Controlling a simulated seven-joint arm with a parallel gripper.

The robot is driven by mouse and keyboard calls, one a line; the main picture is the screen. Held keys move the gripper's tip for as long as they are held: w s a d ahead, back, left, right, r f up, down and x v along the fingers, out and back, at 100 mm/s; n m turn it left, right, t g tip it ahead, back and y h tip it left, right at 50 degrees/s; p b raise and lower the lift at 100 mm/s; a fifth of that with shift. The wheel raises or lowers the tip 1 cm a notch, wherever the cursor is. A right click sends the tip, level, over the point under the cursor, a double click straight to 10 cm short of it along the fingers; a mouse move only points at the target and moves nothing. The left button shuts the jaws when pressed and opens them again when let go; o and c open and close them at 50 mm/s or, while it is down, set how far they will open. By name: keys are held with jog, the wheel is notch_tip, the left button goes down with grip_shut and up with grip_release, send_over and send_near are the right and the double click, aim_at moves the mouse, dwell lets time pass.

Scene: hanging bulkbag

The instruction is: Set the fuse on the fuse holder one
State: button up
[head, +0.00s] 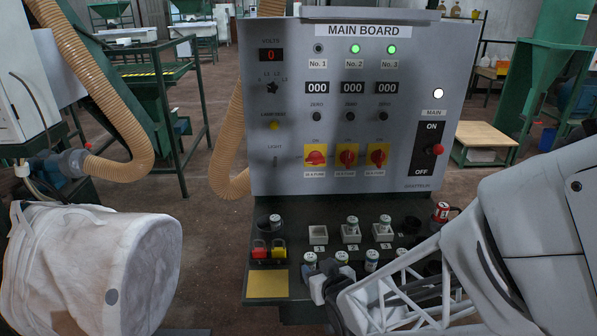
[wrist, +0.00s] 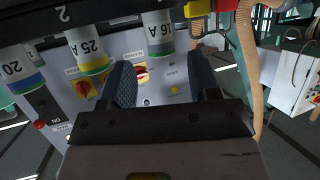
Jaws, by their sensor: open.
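Fuse holder one (head: 319,235), a pale square socket on the dark shelf under the main board, is empty. Several white fuses stand in a front row. The one marked 16 A, with a green band (wrist: 158,35), is the leftmost of that row in the head view (head: 310,261). My gripper (wrist: 159,62) is open and empty. In the wrist view the 16 A fuse lies just beyond and between its fingertips. In the head view my gripper (head: 322,282) is low at the front row. The 25 fuse (wrist: 88,50) and 20 fuse (wrist: 22,70) are beside it.
Holders two (head: 351,234) and three (head: 383,232) each carry a fuse. A red-capped item (head: 440,212) stands at the right. The main board (head: 345,110) rises behind the shelf. A yellow plate (head: 267,284) is at the front left.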

jog(key=shift+d+r, duration=0.1)
jog(key=shift+d+r+h, duration=0.3)
jog(key=shift+d+r, duration=0.15)
jog(key=shift+r, duration=0.05)
jog(key=s+d+r+m+g+h, duration=0.2)
jog(key=s+d+r+g, duration=0.3)
jog(key=s+r, duration=0.3)
jog(key=s+d+r+m+g+h, duration=0.1)
jog(key=s+d+r+g, duration=0.4)
jog(key=s+r, duration=0.3)
jog(key=s, duration=0.2)
jog(key=shift+s+r+m+h, duration=0.3)
jog(key=shift+m+h, duration=0.1)
jog(key=shift+o, duration=0.4)
jog(key=shift+w, duration=0.1)
